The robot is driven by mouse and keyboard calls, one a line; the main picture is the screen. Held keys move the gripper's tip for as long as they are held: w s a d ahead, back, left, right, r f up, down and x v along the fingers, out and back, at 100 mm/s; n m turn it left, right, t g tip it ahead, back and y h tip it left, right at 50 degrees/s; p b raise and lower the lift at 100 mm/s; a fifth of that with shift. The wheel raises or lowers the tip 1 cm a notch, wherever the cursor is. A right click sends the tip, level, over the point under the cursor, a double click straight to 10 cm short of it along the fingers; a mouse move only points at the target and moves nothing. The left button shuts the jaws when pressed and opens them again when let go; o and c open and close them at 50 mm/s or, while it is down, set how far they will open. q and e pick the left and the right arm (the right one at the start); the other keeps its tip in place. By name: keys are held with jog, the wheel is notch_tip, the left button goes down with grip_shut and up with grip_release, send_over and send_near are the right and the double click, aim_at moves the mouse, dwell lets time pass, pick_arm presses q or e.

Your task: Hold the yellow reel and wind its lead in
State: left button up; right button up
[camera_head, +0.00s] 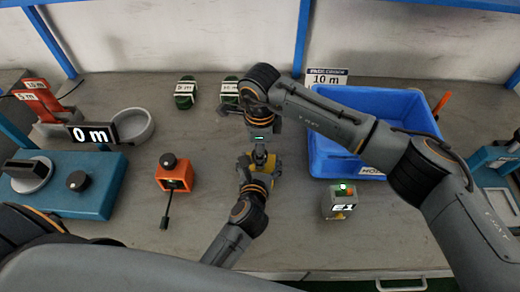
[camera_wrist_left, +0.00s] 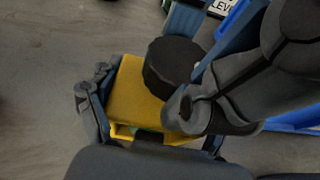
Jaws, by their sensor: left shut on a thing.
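The yellow reel (camera_head: 268,168) is held near the middle of the table in the head view. In the left wrist view the yellow reel (camera_wrist_left: 138,92) shows as a yellow box with a round black knob (camera_wrist_left: 172,67) on it. My left gripper (camera_head: 255,177) is shut on the reel's body from the near side. My right gripper (camera_head: 261,150) hangs down over the reel, close to its knob side; whether its fingers touch or grip the knob cannot be told. I cannot make out the reel's lead.
An orange reel (camera_head: 174,173) with a lead stands to the left. A blue bin (camera_head: 330,165) stands at the right, with a small grey box (camera_head: 339,203) in front. A blue machine (camera_head: 80,205) with a "0 m" display (camera_head: 92,135) is at the left. Two green coils (camera_head: 185,92) lie behind.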

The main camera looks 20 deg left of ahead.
pick_arm(q)
jog(key=shift+s+a+f, duration=0.1)
jog(key=shift+f, duration=0.05)
pick_arm(e)
jog(key=shift+f, duration=0.1)
jog(key=c, duration=0.9)
jog(key=shift+o, duration=0.2)
jog(key=shift+m, duration=0.9)
jog(key=shift+s, duration=0.1)
jog(key=o, duration=0.9)
jog(key=shift+c, duration=0.2)
